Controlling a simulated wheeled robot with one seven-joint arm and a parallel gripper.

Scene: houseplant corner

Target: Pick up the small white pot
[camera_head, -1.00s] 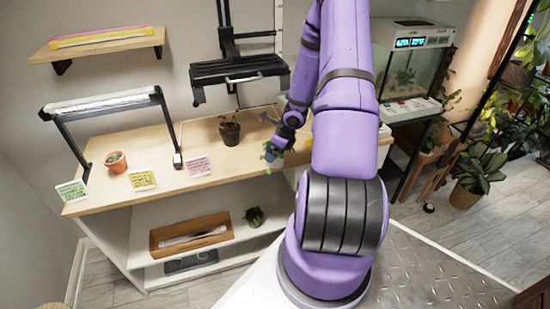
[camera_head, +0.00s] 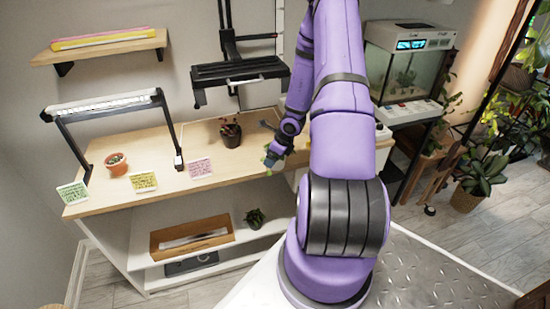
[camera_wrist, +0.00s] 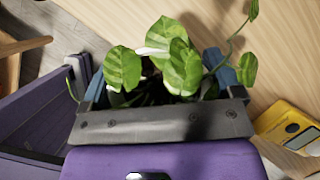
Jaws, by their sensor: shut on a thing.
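My gripper (camera_head: 273,157) is over the front edge of the wooden bench top, toward its right end. In the wrist view my gripper (camera_wrist: 157,78) is shut, with blue finger pads on both sides of a leafy green plant (camera_wrist: 183,68). A small white patch (camera_wrist: 151,52) shows among the leaves and seems to be part of the small white pot. The leaves and the gripper's bar hide most of the pot. In the head view the plant is a small green patch at the fingertips, and I cannot tell its height above the bench.
The bench top (camera_head: 225,160) bears a dark pot (camera_head: 231,138), a terracotta pot (camera_head: 117,168), coloured notes and a lamp (camera_head: 105,105). A lower shelf holds a wooden box (camera_head: 190,237) and a small plant (camera_head: 255,217). A yellow device (camera_wrist: 290,128) lies near my gripper. An aquarium (camera_head: 410,75) stands right.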

